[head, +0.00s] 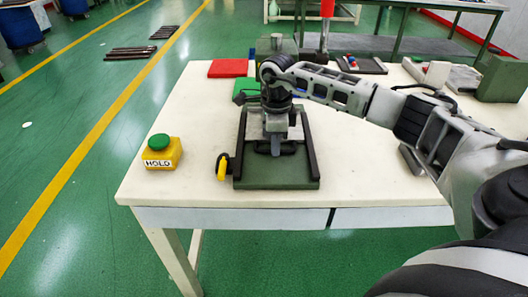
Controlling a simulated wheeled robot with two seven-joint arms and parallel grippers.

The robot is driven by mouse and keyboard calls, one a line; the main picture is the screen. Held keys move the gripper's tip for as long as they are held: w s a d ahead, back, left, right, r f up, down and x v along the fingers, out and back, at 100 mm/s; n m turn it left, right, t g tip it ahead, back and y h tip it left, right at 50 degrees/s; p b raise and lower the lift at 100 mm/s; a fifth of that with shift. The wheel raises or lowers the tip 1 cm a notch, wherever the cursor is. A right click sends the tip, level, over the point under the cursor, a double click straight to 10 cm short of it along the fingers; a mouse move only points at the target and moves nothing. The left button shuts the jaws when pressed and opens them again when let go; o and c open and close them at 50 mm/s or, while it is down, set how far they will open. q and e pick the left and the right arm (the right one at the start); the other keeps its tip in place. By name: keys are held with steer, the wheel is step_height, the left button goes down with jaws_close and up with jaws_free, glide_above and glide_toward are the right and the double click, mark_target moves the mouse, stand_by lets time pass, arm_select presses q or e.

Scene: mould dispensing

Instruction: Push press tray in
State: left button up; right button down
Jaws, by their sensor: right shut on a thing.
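The press tray (295,130) is a grey plate between two dark rails on a green base (275,183) near the table's front edge. My right gripper (275,150) reaches down from above at the tray's front. It is shut on a dark handle (289,149) there. The gripper and wrist hide much of the tray, so how far it sits under the press cannot be told. My left gripper is not in view.
A yellow box with a green button marked HOLD (161,153) stands left of the press. A yellow-and-black part (222,167) sticks out at the base's left. Red (228,68) and green (246,88) mats lie behind.

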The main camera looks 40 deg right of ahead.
steer(key=c, duration=1.5)
jaws_free()
steer(key=shift+w+d, duration=0.2)
steer(key=shift+w, duration=0.05)
step_height(320, 180, up, 16)
